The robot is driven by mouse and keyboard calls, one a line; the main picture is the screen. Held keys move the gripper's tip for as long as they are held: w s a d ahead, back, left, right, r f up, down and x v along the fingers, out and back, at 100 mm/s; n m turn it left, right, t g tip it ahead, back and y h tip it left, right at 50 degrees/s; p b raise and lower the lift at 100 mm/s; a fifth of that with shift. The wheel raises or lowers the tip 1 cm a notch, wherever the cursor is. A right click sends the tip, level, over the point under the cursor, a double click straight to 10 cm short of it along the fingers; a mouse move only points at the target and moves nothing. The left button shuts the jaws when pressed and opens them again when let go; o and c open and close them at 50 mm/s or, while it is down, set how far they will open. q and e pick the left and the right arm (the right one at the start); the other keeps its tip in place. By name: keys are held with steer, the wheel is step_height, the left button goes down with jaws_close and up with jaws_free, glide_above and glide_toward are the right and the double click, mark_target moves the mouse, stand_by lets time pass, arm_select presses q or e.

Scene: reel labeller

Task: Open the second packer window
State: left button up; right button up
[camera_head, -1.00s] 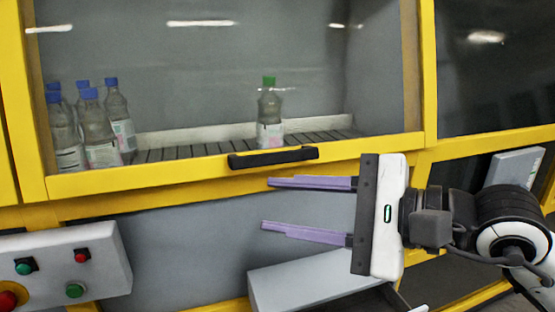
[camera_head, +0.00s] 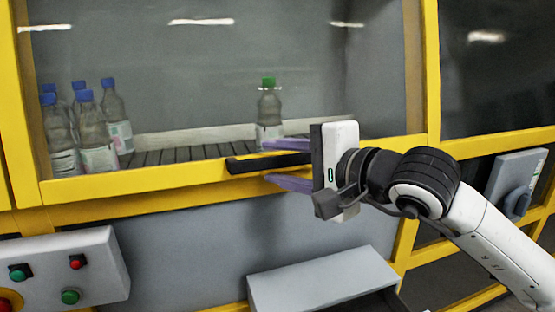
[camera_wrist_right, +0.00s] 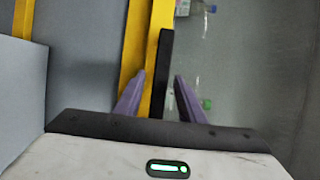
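The packer window (camera_head: 190,85) is a clear pane in a yellow frame, and it looks closed. A black bar handle (camera_head: 243,164) sits on its lower yellow rail. My right gripper (camera_head: 266,162) is at the handle with its purple fingers open, one above the bar and one below it. In the right wrist view the open fingers (camera_wrist_right: 160,76) lie on either side of the black handle (camera_wrist_right: 164,55), with gaps showing. The gripper body hides the handle's right end in the head view. My left gripper is not in view.
Behind the pane, several blue-capped bottles (camera_head: 98,135) and one green-capped bottle (camera_head: 269,108) stand on a slatted conveyor (camera_head: 180,154). A button box (camera_head: 95,262) is at lower left. A grey box (camera_head: 325,280) juts out below the gripper.

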steer(key=shift+w+a, duration=0.1)
steer(key=shift+a, duration=0.05)
jaws_close()
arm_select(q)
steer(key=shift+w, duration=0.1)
